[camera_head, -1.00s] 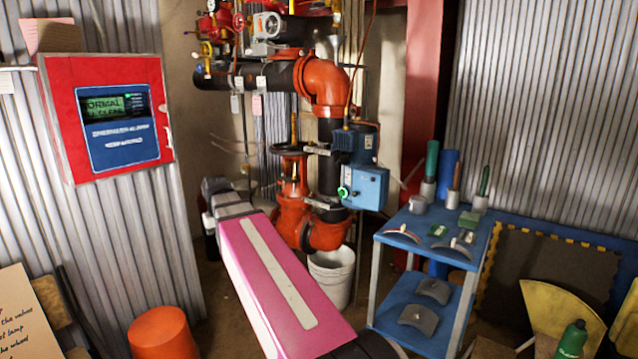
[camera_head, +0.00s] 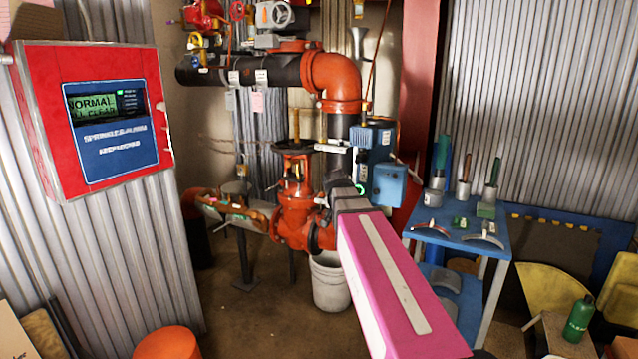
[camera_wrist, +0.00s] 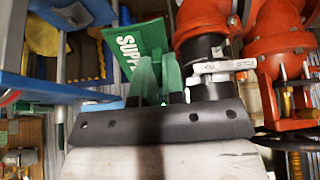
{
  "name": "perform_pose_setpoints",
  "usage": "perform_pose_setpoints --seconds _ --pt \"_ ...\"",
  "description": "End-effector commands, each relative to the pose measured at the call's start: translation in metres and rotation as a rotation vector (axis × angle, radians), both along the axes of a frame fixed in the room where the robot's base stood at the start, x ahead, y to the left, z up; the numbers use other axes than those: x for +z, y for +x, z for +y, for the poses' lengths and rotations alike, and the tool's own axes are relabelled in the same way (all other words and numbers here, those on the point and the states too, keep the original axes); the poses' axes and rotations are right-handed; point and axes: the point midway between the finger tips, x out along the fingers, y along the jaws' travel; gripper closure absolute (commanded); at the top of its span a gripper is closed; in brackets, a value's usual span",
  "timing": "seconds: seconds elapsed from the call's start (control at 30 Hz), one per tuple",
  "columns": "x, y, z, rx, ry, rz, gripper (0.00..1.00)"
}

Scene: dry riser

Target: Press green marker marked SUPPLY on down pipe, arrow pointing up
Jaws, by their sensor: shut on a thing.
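The green marker (camera_wrist: 138,45) with white letters "SUPP…" shows in the wrist view, tilted, the rest of its word hidden behind the fingers. My gripper (camera_wrist: 158,72) is shut on it. No arrow can be made out. A black pipe piece (camera_wrist: 204,50) between orange fittings is just right of the marker; I cannot tell whether they touch. In the head view, the black down pipe (camera_head: 338,126) drops from the orange elbow (camera_head: 335,76), beside a blue box. My arm's end is in front of the pipe's lower part; the fingertips and marker are hidden there.
The blue box (camera_head: 378,185) sits close right of the pipe. A blue table (camera_head: 455,238) with tools and small green pieces stands at right. A white bucket (camera_head: 330,283) is below the pipe. A stand with a tray (camera_head: 240,210) is left. The red alarm panel (camera_head: 95,120) hangs at far left.

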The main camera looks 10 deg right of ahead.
Motion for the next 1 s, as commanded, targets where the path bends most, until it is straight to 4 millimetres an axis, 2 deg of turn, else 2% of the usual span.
perform_pose_setpoints --seconds 0.2,0.43,0.7,0.9,1.0 --pt "0.016 0.039 0.001 -0.174 -0.185 -0.247 1.0" --pt "0.038 0.076 0.014 -0.248 -0.389 -0.479 1.0" --pt "0.066 0.117 0.053 -0.17 -0.562 -0.749 1.0" --pt "0.076 0.132 0.078 -0.087 -0.59 -0.865 1.0" --pt "0.078 0.134 0.082 -0.072 -0.592 -0.884 1.0"
